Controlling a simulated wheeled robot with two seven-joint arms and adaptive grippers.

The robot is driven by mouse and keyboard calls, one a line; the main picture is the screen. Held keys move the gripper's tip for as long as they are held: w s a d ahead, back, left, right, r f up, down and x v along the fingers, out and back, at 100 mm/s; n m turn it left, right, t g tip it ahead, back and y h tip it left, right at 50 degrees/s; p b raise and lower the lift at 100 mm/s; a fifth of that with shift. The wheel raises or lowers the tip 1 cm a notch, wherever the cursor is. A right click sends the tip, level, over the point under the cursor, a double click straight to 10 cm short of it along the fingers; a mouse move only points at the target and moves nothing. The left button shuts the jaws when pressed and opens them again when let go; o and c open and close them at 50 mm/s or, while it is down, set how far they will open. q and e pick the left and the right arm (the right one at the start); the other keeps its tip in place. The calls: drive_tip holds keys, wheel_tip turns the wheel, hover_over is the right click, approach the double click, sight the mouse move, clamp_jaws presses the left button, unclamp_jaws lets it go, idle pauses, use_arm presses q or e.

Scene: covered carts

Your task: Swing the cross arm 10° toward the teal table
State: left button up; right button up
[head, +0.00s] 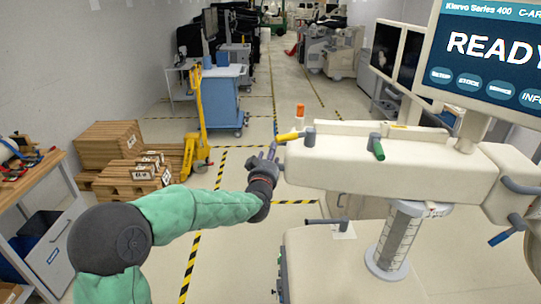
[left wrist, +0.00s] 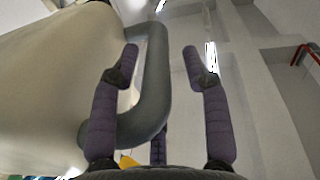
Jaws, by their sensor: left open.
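The cross arm (head: 395,165) is a long beige horizontal beam above a grey scaled column, with a yellow lever (head: 291,137) and a green lever (head: 377,147) on it. My left gripper (head: 268,153) is at the beam's left end. In the left wrist view, its two dark fingers (left wrist: 161,52) are open on either side of a bent grey handle (left wrist: 157,80) fixed to the beige body (left wrist: 50,85). Contact between fingers and handle cannot be told. In the head view the gripper largely hides this handle. No clearly teal table shows. My right gripper is not in view.
A screen reading READY (head: 485,45) stands at the upper right. A blue cart (head: 211,98), a yellow pallet jack (head: 197,120) and wooden crates (head: 108,143) stand at the left. A wooden-topped bench (head: 30,182) is at the near left.

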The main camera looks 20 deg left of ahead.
use_arm(q)
drive_tip(key=v, duration=1)
drive_tip(key=shift+s+f, duration=0.25)
drive_tip(key=shift+s, duration=0.05)
drive_tip(key=shift+d, duration=0.1)
idle(0.9)
